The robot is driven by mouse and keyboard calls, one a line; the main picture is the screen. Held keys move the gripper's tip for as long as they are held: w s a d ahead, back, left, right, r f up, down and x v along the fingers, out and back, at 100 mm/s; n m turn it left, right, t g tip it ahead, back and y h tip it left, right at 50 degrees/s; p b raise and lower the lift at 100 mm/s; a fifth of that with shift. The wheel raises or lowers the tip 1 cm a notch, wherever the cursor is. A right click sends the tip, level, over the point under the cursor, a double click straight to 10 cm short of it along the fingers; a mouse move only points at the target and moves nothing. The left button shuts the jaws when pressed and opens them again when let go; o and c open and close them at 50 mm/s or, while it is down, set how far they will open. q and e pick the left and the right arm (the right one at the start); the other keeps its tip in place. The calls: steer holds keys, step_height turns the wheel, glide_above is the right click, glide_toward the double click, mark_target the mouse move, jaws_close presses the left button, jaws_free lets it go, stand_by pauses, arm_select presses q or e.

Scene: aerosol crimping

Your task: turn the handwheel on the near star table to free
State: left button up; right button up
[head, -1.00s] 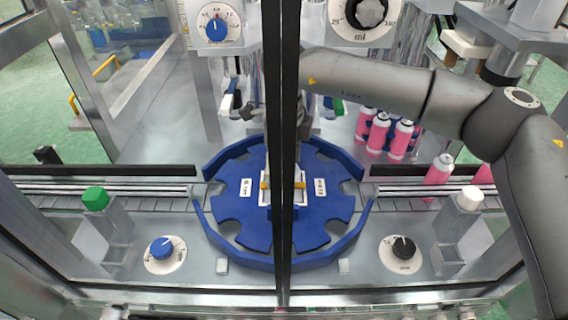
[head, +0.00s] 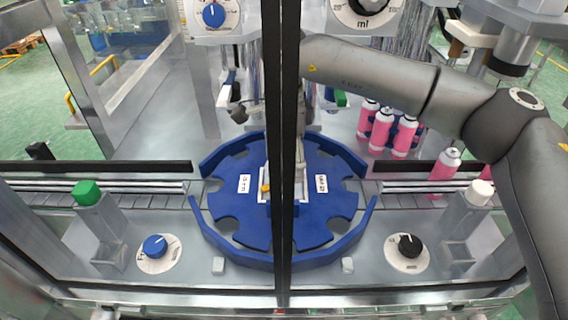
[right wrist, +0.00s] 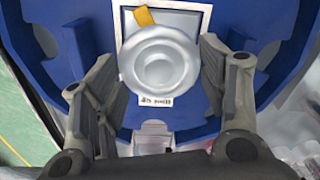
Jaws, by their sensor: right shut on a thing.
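The near star table (head: 225,205) is a blue notched disc inside a blue rim, with a pale label on each side. Its handwheel (right wrist: 160,62) is a round silver-white knob with a yellow marker (right wrist: 144,17) on its upper left edge in the right wrist view. My right gripper (right wrist: 158,75) has a finger on either side of the knob and is shut on it. In the head view the black post hides most of the gripper and handwheel; the yellow marker (head: 265,188) shows just left of the post. My left gripper is not in view.
A black upright post (head: 285,230) crosses the head view's middle. Pink cans (head: 404,136) stand at the right. A blue dial (head: 155,246) and green button (head: 87,193) are at the left, a black dial (head: 409,246) and white button (head: 480,192) at the right.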

steer(key=shift+n+b, duration=0.4)
steer(key=shift+n, duration=1.1)
steer(key=o, duration=1)
step_height(320, 180, up, 12)
